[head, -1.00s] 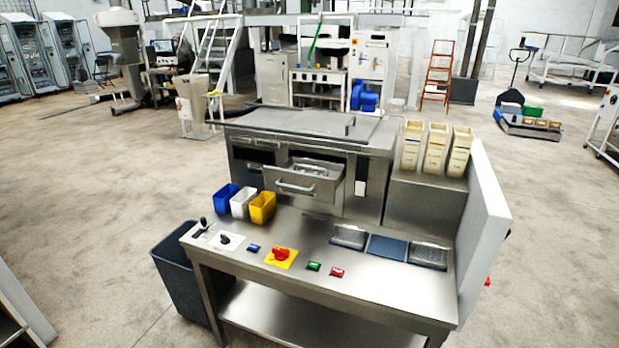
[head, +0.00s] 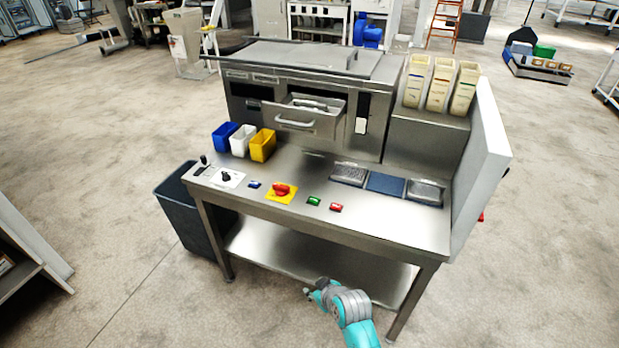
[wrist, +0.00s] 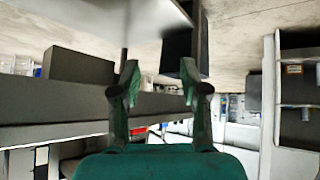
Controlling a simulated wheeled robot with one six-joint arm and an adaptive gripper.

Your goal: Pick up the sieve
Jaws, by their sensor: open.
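Three flat rectangular pieces lie at the right of the steel worktable (head: 300,175). The left piece (head: 348,173) and the right piece (head: 426,192) are grey and look mesh-like, and the middle piece (head: 386,183) is plain blue. I cannot tell for sure which thing is the sieve. My gripper (head: 312,291) is in front of the table's lower shelf, below the tabletop and well apart from these pieces. In the wrist view its two fingers (wrist: 159,82) are spread with nothing between them. No sieve is recognisable in the wrist view.
An open drawer (head: 310,119) sticks out above the tabletop. Blue, white and yellow bins (head: 262,146) stand at the left. Switches and a red knob (head: 281,189) line the front edge. A white side panel (head: 481,170) bounds the right. The floor before the table is clear.

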